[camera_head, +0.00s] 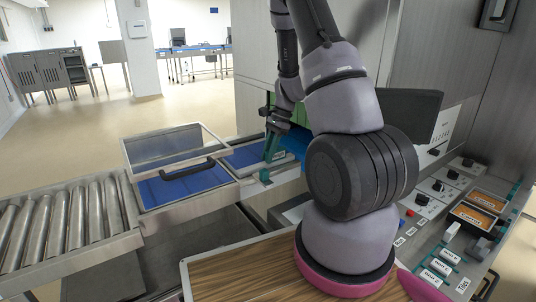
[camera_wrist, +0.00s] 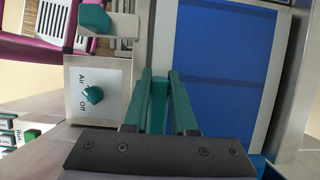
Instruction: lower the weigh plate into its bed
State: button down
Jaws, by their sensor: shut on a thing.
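My gripper (camera_head: 271,152) is over the blue-topped section beyond the clear lid, its fingers pointing down. In the wrist view my gripper (camera_wrist: 158,100) is shut on a narrow teal grip (camera_wrist: 158,106) between its fingers. A flat blue panel with a pale border (camera_wrist: 222,80), apparently the weigh plate, lies just right of the fingers. It also shows as a blue surface in the head view (camera_head: 246,156). I cannot tell whether the grip joins this panel, or whether the panel sits level in its bed. The bed is hidden.
A clear lid with a black handle (camera_head: 184,171) stands over another blue section at left, close to my gripper. A roller conveyor (camera_head: 65,222) leads up to it. An "Air Off" panel with a teal knob (camera_wrist: 94,95) is left of the fingers. A control bench (camera_head: 436,240) stands at right.

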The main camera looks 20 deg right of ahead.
jog(key=shift+f, duration=0.45)
dwell(0.4)
jog(key=shift+c, duration=0.4)
grip_release()
jog(key=shift+r, duration=0.1)
jog(key=shift+r, duration=3.9)
